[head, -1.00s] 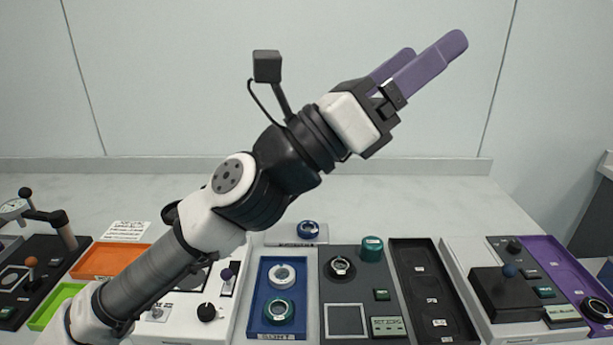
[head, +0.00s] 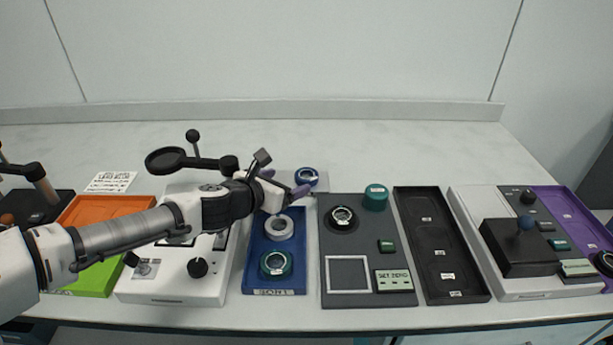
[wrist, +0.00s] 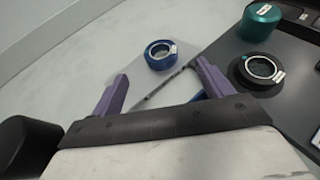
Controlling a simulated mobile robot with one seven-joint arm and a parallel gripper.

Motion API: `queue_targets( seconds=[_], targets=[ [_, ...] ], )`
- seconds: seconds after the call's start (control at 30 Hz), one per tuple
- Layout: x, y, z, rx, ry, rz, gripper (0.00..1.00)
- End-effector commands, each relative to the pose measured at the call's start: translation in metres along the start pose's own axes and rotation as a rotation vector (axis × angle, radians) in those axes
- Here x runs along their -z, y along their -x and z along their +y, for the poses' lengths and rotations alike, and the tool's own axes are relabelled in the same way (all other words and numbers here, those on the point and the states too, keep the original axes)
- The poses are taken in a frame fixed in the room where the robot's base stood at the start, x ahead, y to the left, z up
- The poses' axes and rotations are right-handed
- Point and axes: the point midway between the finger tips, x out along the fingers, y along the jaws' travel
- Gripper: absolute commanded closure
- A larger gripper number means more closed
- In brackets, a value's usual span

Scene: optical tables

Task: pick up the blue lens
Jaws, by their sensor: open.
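The blue lens (head: 306,176) is a short blue ring with a pale label. It rests on a light plate (head: 320,185) behind the blue tray. In the wrist view the blue lens (wrist: 160,55) lies beyond my fingertips, roughly between their lines. My gripper (head: 299,190) has purple fingers and is just left of and in front of the lens in the head view. In the wrist view my gripper (wrist: 160,82) is open and empty, with its two fingers wide apart. The fingers do not appear to touch the lens.
The blue tray (head: 249,245) holds a white ring (head: 279,228) and a teal ring (head: 276,263). A dark grey panel (head: 360,235) to its right carries a black-rimmed ring (head: 342,216) and a teal cylinder (head: 376,197). The bench behind the lens is clear.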

Motion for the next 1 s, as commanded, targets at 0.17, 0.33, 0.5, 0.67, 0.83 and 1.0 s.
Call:
queue_targets(
  seconds=[0.17, 0.33, 0.5, 0.67, 0.83, 1.0],
  targets=[
    [-0.001, -0.028, -0.001, 0.003, 0.002, -0.002, 0.21],
    [-0.001, -0.038, -0.001, 0.002, 0.002, -0.001, 0.21],
    [-0.002, -0.061, -0.002, 0.005, 0.004, -0.002, 0.21],
    [-0.001, -0.082, -0.001, 0.003, 0.003, -0.001, 0.21],
    [0.000, -0.088, 0.000, 0.001, 0.002, 0.000, 0.21],
    [0.000, -0.088, 0.000, 0.001, 0.001, 0.000, 0.25]
  ],
)
